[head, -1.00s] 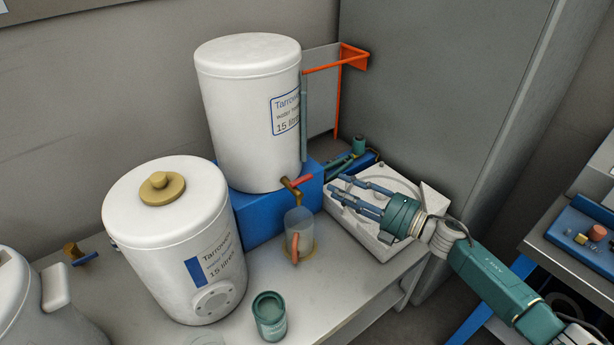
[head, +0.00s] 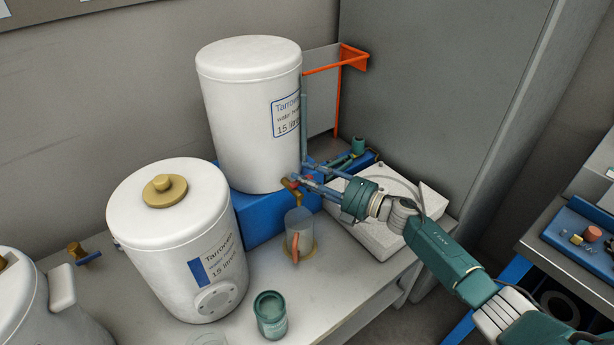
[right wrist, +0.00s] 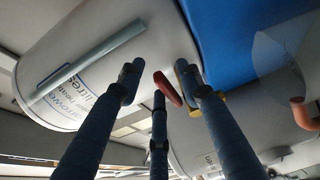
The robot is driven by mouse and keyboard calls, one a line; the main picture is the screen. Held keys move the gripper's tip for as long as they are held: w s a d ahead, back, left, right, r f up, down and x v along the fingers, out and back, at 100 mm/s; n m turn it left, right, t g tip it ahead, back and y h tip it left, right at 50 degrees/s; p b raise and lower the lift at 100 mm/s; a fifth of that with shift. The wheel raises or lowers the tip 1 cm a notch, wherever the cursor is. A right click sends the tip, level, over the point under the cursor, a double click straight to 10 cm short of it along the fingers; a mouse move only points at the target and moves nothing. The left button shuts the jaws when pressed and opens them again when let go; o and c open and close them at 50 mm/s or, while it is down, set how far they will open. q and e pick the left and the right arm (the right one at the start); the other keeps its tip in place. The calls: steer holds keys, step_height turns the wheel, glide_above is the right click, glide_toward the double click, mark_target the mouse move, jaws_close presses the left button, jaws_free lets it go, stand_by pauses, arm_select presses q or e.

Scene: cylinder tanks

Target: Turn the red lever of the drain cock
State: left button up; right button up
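The white tank (head: 250,120) stands on a blue block (head: 250,215), with a brass drain cock (head: 298,199) low on its front. The cock's red lever is mostly hidden by my fingers in the head view; in the right wrist view the red lever (right wrist: 168,90) shows between the fingertips. My right gripper (head: 301,171) reaches in from the right, its fingers open and spread about the lever. I cannot tell whether any finger touches it. My left gripper is not in view.
A clear jug (head: 299,232) with an orange handle stands below the cock. A second white tank (head: 170,250) is at front left, and a green jar (head: 270,312) is at the front. A white box (head: 385,235) lies under my right arm. An orange bracket (head: 338,95) is behind.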

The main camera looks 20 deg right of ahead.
jaws_close()
steer(key=shift+s+m+t+h+b, duration=0.25)
steer(key=shift+s+m+t+h, duration=0.4)
steer(key=shift+m+h, duration=1.25)
steer(key=shift+s+m+t+h+b, duration=0.2)
steer(key=shift+s+m+t+h, duration=0.6)
steer(key=shift+h, duration=1.7)
steer(key=shift+s+m+t+h+b, duration=0.25)
steer(key=shift+m+t+h, duration=0.6)
steer(key=shift+m+h, duration=1.2)
steer(key=shift+h, duration=0.35)
